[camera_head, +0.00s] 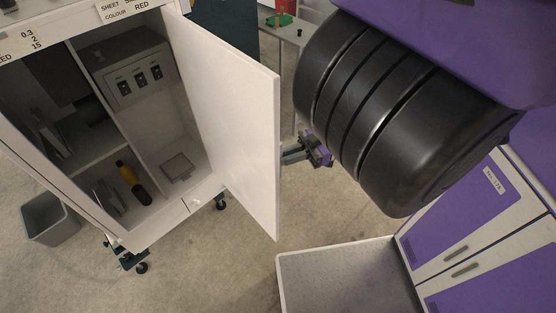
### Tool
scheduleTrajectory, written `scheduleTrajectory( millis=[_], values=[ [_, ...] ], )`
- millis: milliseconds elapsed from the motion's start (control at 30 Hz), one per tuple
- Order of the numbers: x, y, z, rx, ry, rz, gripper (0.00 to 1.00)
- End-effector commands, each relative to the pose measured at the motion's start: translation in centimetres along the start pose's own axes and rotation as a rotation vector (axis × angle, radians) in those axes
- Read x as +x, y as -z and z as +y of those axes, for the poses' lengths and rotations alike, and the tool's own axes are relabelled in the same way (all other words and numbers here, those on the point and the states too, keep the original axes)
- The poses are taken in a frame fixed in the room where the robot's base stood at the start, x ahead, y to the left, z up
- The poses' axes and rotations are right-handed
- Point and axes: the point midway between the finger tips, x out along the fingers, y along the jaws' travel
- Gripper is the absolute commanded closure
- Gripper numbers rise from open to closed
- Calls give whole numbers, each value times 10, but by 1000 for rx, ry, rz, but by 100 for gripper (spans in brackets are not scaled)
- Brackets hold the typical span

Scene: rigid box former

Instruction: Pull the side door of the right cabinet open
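A white cabinet (102,22) stands at the left with its white side door (235,110) swung wide open. The door sticks out toward the middle of the view, with its inner face showing. My gripper (290,155) is at the door's free edge, on its outer side. Its fingertips meet or pass behind that edge, so I cannot tell whether they touch the door. The door's outer face and any handle on it are hidden. How far the fingers are apart is not clear.
The open cabinet holds a grey switch box (135,75) and a yellow-and-black tool (132,182). A grey bin (48,218) stands at lower left. A purple-and-white cabinet (460,220) and a grey tray-like platform (345,280) are at lower right. Floor is clear below the door.

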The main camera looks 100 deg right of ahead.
Motion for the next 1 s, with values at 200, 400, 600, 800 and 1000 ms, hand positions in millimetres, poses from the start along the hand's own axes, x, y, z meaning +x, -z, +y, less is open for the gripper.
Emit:
scheduleTrajectory(
  millis=[200,400,600,800,1000],
  values=[
    [0,-1,1,-1,-3,-4,100],
    [0,-1,1,-1,-2,-3,66],
    [0,-1,0,0,-1,-2,66],
    [-17,-3,1,0,-3,-7,66],
    [-50,-4,1,-1,-3,-6,66]
  ],
)
